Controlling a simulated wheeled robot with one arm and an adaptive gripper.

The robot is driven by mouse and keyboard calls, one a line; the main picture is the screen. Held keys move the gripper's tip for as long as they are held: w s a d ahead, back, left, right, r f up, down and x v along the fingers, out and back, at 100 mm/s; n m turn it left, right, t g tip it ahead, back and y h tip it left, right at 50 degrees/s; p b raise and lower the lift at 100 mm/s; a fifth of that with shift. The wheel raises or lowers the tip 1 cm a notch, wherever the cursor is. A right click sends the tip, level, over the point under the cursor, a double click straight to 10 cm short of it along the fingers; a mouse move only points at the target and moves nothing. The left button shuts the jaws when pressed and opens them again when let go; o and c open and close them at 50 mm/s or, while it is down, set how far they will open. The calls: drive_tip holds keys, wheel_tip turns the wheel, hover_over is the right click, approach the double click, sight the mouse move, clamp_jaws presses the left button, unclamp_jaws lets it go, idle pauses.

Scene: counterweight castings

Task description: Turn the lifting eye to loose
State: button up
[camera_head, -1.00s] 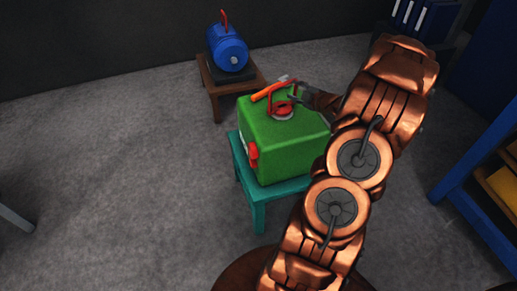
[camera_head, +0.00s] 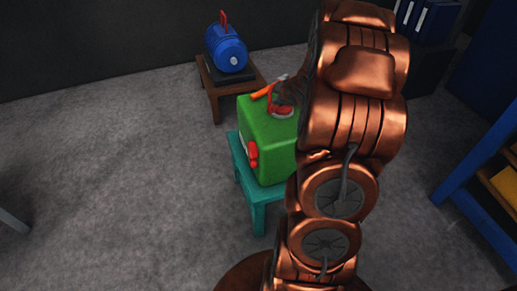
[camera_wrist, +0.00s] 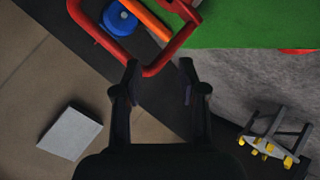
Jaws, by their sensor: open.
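The green casting (camera_head: 262,141) sits on a teal stand, and its side also shows in the wrist view (camera_wrist: 255,25). The red lifting eye (camera_head: 271,97) stands on its top face, with a round red base (camera_head: 283,113). In the wrist view the eye's loop (camera_wrist: 106,40) is at upper left, its near corner just ahead of the fingertips. My gripper (camera_wrist: 160,72) is open and empty, its two dark fingers apart. I cannot tell whether a finger touches the loop. In the head view my arm covers the casting's right part and most of the gripper.
An orange bar (camera_head: 263,92) lies across the casting's top by the eye; it shows in the wrist view (camera_wrist: 150,20). The teal stand (camera_head: 256,194) is below. A blue shelf (camera_head: 478,162) is at right.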

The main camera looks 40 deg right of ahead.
drive_tip(key=s+a+f+m+g+b, duration=0.1)
drive_tip(key=s+a+m+g+b, duration=0.1)
drive_tip(key=s+a, duration=0.4)
drive_tip(key=s+a+f+m+g+b, duration=0.1)
drive_tip(key=s+a+m+g+b, duration=0.2)
drive_tip(key=a, duration=1)
drive_tip(key=s+g, duration=0.1)
drive_tip(key=s, duration=0.2)
drive_tip(key=shift+s+f+g+y, duration=0.2)
drive_tip(key=shift+f+g+y, duration=0.1)
drive_tip(key=shift+f+g, duration=0.1)
drive_tip(key=shift+a, duration=0.1)
